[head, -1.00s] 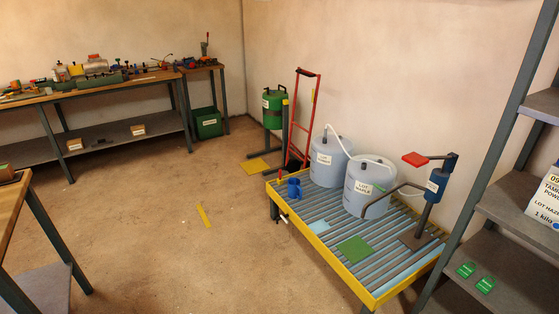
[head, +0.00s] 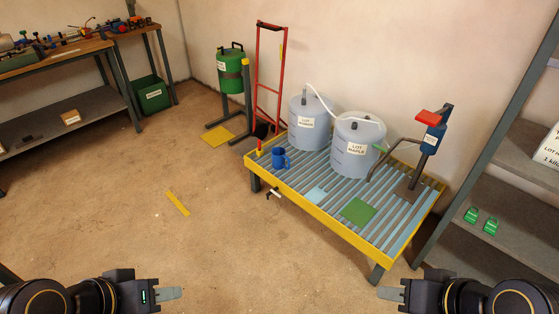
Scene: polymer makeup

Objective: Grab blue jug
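The small blue jug (head: 280,159) stands upright at the left end of the slatted, yellow-rimmed platform (head: 324,225), in front of the grey-blue drums. My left gripper (head: 181,293) is low at the bottom left, over bare floor and well short of the jug. My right gripper (head: 379,293) is low at the bottom right, in front of the platform and apart from it. Each gripper shows side-on with what looks like one finger, so I cannot tell whether they are open. I see nothing held in either.
Two drums, one (head: 310,122) left and one (head: 357,150) right, stand behind the jug, with a blue pump (head: 432,140) to the right. A red hand truck (head: 259,75) leans behind. Shelving (head: 490,235) bounds the right. Open floor (head: 165,240) lies left of the platform.

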